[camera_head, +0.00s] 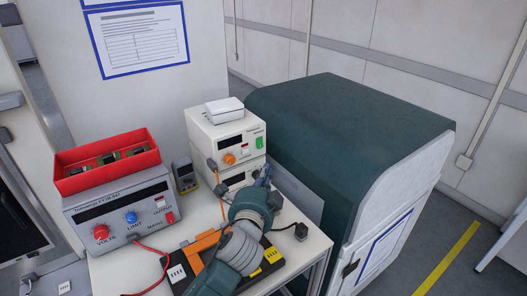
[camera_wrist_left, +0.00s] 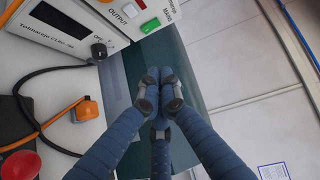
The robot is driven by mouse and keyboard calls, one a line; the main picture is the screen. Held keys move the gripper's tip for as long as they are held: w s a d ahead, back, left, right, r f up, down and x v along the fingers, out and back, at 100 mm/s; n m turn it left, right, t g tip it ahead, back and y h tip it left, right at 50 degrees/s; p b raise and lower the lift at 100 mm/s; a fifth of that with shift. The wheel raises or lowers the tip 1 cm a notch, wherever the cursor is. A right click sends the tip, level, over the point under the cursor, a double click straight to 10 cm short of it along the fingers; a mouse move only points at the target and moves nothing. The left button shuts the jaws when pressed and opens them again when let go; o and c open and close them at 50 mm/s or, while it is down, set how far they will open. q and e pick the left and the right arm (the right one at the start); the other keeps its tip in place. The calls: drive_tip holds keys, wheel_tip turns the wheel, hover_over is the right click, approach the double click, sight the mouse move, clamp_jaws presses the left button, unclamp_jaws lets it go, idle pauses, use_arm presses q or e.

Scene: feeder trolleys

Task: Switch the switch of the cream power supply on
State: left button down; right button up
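Two cream power supplies are stacked on the trolley in the head view. The upper one (camera_head: 211,137) has a display, an orange knob and a green switch (camera_head: 260,143) at its right. The lower one (camera_head: 232,181) is partly hidden by my left gripper (camera_head: 263,179). The left wrist view shows a cream front (camera_wrist_left: 100,12) at the top left, with a green switch (camera_wrist_left: 150,25) by the mains label. My left gripper's fingertips (camera_wrist_left: 160,97) are together and empty, apart from that switch in the picture. The switch's position is hard to tell. My right gripper is not in view.
A grey power supply (camera_head: 120,212) carries a red bin (camera_head: 107,171) of circuit boards. A multimeter (camera_head: 184,175) stands between the supplies. Cables and plugs, including an orange plug (camera_wrist_left: 86,109), lie close by. A large dark green cabinet (camera_head: 340,125) stands close on the right.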

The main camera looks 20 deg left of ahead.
use_arm(q)
drive_tip(key=p, duration=0.2)
approach(260, 143)
drive_tip(key=w+d, duration=0.4)
drive_tip(key=w+a, duration=0.1)
drive_tip(key=w+a+f, duration=0.1)
drive_tip(key=a+p, duration=0.1)
drive_tip(key=shift+w+a+f, duration=0.1)
drive_tip(key=shift+w+f, duration=0.15)
drive_tip(key=shift+w, duration=0.15)
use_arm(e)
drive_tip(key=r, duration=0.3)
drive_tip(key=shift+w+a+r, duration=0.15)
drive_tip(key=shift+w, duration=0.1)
use_arm(q)
drive_tip(key=b, duration=0.1)
drive_tip(key=f+b, duration=0.1)
drive_tip(key=b, duration=0.1)
drive_tip(key=shift+w+a+m+t, duration=0.15)
drive_tip(key=shift+a+m+t, duration=0.05)
drive_tip(key=shift+m+t, duration=0.1)
drive_tip(key=shift+w+r, duration=0.1)
drive_tip(key=shift+r, duration=0.25)
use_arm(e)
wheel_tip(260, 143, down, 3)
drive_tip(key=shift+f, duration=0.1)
